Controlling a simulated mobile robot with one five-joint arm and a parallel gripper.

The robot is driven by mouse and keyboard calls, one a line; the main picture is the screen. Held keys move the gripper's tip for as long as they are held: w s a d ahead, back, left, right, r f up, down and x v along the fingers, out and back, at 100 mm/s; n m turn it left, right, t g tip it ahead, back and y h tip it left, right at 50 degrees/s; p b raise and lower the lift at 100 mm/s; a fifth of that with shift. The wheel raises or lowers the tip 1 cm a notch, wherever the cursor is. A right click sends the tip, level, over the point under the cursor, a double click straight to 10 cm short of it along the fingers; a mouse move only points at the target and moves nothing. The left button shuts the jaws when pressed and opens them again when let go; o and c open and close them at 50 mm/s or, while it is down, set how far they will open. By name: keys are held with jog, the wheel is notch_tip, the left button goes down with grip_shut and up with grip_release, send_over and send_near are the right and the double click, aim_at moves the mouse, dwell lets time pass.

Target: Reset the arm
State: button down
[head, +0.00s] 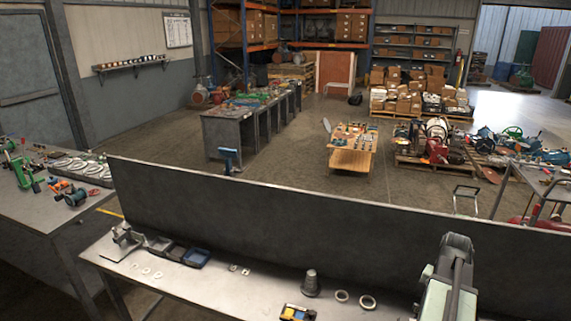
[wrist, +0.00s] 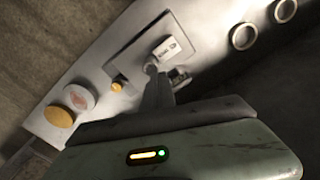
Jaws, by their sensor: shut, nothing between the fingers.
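My arm (head: 447,285) rises at the lower right of the head view, over the right part of the near workbench; its end is cut off by the picture's lower edge. In the wrist view my gripper (wrist: 152,70) is a narrow grey shape beyond the pale green housing. It is shut and holds nothing. Below its tip the bench top shows, tilted in the picture.
The near bench (head: 225,283) has a dark back panel (head: 330,210). On it are a grey cone-shaped part (head: 311,284), two rings (head: 367,302), dark trays (head: 195,257) and a box with yellow and blue pieces (head: 298,313). Two rings also show in the wrist view (wrist: 243,36).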

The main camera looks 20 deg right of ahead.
jog(key=w+a+n, duration=0.3)
jog(key=w+a, duration=0.8)
jog(key=a, duration=0.1)
jog(key=w+a+n, duration=0.2)
jog(key=a+n, duration=0.2)
jog(key=a, duration=1.2)
jog(key=w+a+n, duration=0.2)
jog(key=a+n, duration=0.3)
jog(key=a, duration=1.2)
jog(key=shift+w, duration=0.4)
